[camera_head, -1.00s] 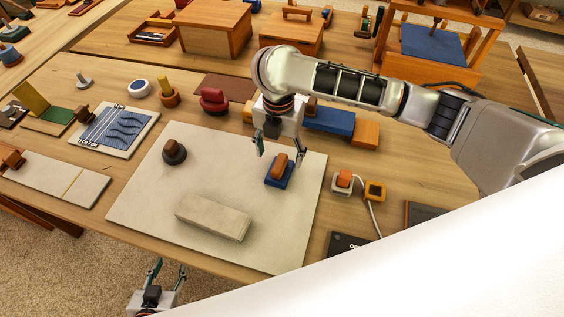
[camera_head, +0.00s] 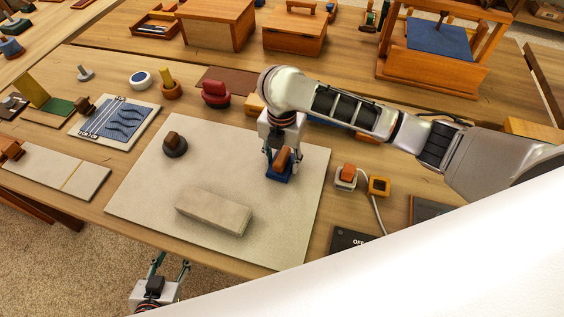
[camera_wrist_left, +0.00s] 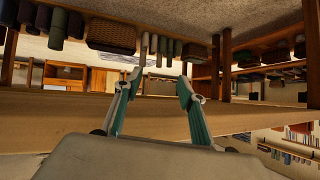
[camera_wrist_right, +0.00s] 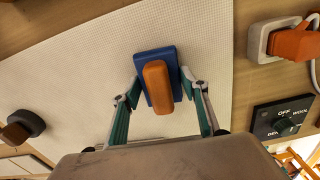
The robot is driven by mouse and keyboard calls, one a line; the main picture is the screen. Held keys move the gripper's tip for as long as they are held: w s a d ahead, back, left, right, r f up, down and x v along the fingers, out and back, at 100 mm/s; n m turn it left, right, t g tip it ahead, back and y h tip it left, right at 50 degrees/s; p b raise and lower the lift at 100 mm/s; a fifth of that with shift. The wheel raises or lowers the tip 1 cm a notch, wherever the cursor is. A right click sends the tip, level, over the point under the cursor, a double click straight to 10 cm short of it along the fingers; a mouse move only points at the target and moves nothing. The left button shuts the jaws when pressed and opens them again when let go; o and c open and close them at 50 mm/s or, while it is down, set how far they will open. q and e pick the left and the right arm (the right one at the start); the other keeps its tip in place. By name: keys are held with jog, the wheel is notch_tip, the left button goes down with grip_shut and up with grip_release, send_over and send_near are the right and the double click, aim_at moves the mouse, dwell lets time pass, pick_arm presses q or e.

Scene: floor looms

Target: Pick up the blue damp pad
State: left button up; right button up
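The blue damp pad (camera_head: 277,178), a blue block with an orange-brown handle, lies on the pale mat (camera_head: 140,205) near its right side. My right gripper (camera_head: 280,163) points down over it. In the right wrist view, the pad (camera_wrist_right: 157,85) sits between the two fingertips, one on each side, very close to its edges. The fingers are apart; firm contact cannot be made out. My left gripper (camera_head: 170,268) is open and empty, low beyond the table's front edge; its spread fingers also show in the left wrist view (camera_wrist_left: 158,82).
A pale felt-like block (camera_head: 214,213) and a dark round knob-handled tool (camera_head: 174,146) rest on the mat. A red tool (camera_head: 215,94) stands behind.

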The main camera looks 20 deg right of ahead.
pick_arm(q)
jog(key=shift+s+f, duration=0.1)
jog(key=shift+f, duration=0.05)
pick_arm(e)
jog(key=shift+c, duration=0.6)
jog(key=shift+r, duration=0.15)
notch_tip(320, 180, up, 7)
jog(key=shift+w+p, duration=0.15)
jog(key=shift+p, duration=1)
notch_tip(320, 180, up, 7)
notch_tip(320, 180, up, 6)
send_over(282, 154)
pick_arm(q)
jog(key=shift+s+a+g+y, duration=0.15)
jog(key=shift+s+a+y, duration=0.1)
jog(key=shift+a, duration=0.25)
jog(key=shift+s+a+g+y, duration=0.15)
jog(key=shift+s+a, duration=0.1)
jog(key=shift+a, duration=0.2)
pick_arm(e)
jog(key=shift+s, duration=0.25)
jog(key=o, duration=0.6)
pick_arm(q)
jog(key=shift+a, duration=0.25)
pick_arm(e)
jog(key=c, duration=0.4)
